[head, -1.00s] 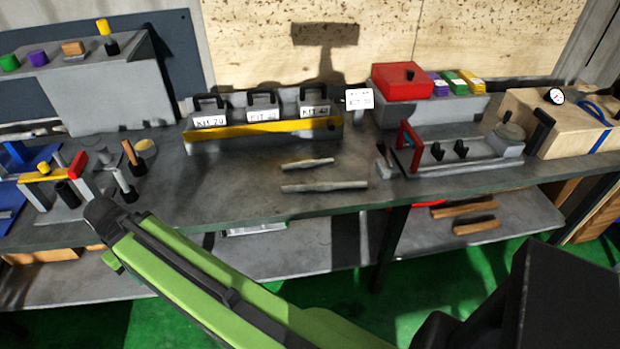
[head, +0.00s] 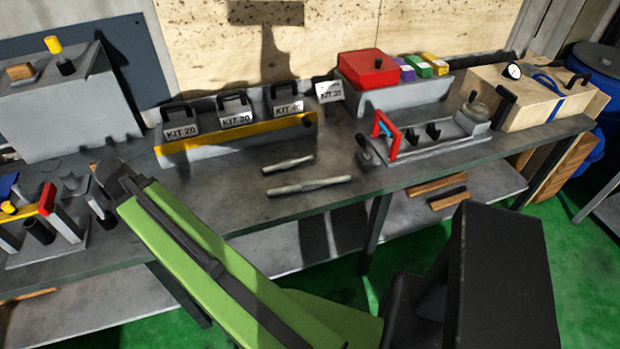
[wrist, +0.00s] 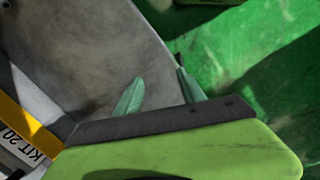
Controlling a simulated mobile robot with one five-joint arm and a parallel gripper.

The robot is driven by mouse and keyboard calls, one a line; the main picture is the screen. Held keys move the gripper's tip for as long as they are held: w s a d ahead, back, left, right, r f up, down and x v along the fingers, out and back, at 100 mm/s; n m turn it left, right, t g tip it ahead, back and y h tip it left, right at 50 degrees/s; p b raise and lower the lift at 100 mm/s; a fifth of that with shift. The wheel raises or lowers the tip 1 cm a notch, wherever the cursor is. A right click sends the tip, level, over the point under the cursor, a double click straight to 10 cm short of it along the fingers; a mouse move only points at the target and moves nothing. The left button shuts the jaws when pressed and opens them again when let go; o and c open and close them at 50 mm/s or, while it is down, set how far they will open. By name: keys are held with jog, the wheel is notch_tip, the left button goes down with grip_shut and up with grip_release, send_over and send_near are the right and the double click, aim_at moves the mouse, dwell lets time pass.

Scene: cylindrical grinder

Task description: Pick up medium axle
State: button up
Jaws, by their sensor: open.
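Two grey stepped axles lie flat on the bench in the head view, roughly parallel: a shorter one (head: 288,165) behind and a longer one (head: 308,186) in front. I cannot tell which of them is the medium axle. In the wrist view my gripper (wrist: 160,92) is open and empty, its two greenish fingers apart over the bench edge and green floor. No axle shows in the wrist view. In the head view my green arm reaches toward the bench left of the axles, and the fingers cannot be made out.
A kit rack with a yellow front bar (head: 236,137) stands behind the axles. A fixture with a red handle (head: 389,139) and a red box (head: 368,70) are to the right. A block with posts (head: 50,245) is at the left. Bench around the axles is clear.

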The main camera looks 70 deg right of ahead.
jog(key=s+d+r+n+p, duration=0.1)
jog(key=s+d+r, duration=0.15)
jog(key=d, duration=0.35)
jog(key=s+d+r+g+p, duration=0.1)
jog(key=s+d, duration=0.3)
jog(key=d, duration=0.1)
jog(key=s+d+r+n+p, duration=0.1)
jog(key=s+d+r, duration=0.15)
jog(key=d, duration=0.35)
jog(key=n+g+h+p, duration=0.1)
jog(key=n+g+p, duration=0.1)
send_near(296, 186)
jog(key=b+x, duration=0.3)
jog(key=b, duration=0.7)
jog(key=shift+a+f+b, duration=0.2)
jog(key=shift+f+b, duration=0.1)
jog(key=shift+s+d+f+b, duration=0.1)
jog(key=shift+s+f+b, duration=0.05)
jog(key=shift+f+b, duration=0.2)
jog(key=shift+r, duration=0.1)
jog(key=b+x, duration=0.5)
jog(key=shift+d+f, duration=0.2)
jog(key=shift+f, duration=0.05)
jog(key=shift+r, duration=0.2)
grip_shut()
